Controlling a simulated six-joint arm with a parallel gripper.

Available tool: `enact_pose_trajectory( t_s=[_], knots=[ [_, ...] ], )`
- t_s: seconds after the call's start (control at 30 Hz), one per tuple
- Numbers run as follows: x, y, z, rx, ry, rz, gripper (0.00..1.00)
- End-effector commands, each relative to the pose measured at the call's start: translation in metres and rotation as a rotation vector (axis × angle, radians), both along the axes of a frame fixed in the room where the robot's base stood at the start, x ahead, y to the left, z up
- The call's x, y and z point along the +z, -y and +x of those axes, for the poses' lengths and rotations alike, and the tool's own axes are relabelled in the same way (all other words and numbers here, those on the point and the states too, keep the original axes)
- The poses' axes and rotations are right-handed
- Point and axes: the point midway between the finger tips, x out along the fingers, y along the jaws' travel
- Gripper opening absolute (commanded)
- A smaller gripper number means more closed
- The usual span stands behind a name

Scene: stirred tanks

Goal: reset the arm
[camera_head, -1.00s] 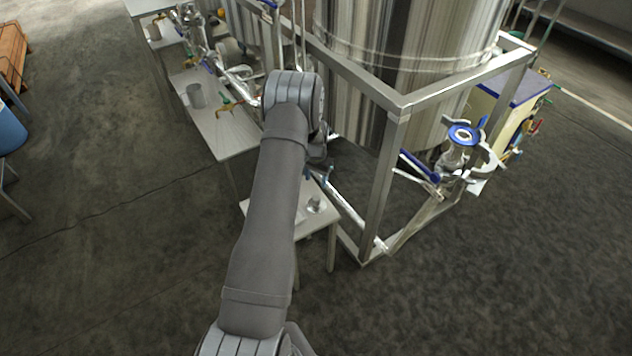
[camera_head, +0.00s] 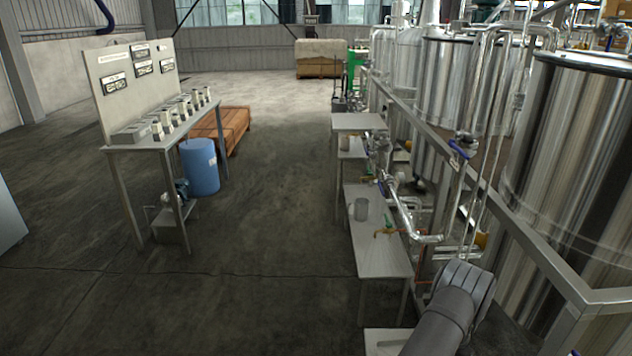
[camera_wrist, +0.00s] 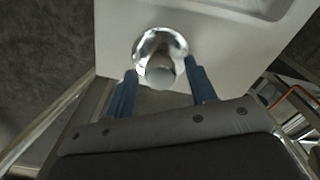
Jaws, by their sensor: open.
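My gripper (camera_wrist: 161,75) shows in the wrist view with its two blue fingers apart. A shiny rounded metal piece (camera_wrist: 158,45) lies just beyond and partly between the fingertips, over a pale table top (camera_wrist: 115,30). I cannot tell whether the fingers touch it; nothing is clamped. In the head view only part of my arm shows at the lower right, and my gripper is out of that view.
Large steel tanks (camera_head: 585,150) and a metal frame (camera_head: 540,255) stand close on the right. Low tables (camera_head: 378,240) with pipes and valves line them. A bench with a panel (camera_head: 135,80) and a blue barrel (camera_head: 200,167) are at the left. The middle floor is open.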

Motion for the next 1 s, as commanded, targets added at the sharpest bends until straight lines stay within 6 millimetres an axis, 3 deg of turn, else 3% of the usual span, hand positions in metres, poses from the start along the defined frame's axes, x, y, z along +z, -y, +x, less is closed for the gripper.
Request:
enact_pose_trajectory(
  t_s=[0.1, 0.2, 0.43, 0.83, 1.0],
  knots=[
    [-0.02, -0.001, -0.001, 0.0, 0.0, 0.001, 0.51],
    [-0.003, 0.001, 0.001, 0.0, 0.002, -0.002, 0.51],
    [0.011, 0.0, 0.0, 0.0, 0.0, 0.0, 0.51],
    [0.012, 0.0, 0.0, 0.0, 0.0, 0.001, 0.51],
    [0.002, 0.0, 0.0, 0.0, 0.0, 0.001, 0.51]
  ],
)
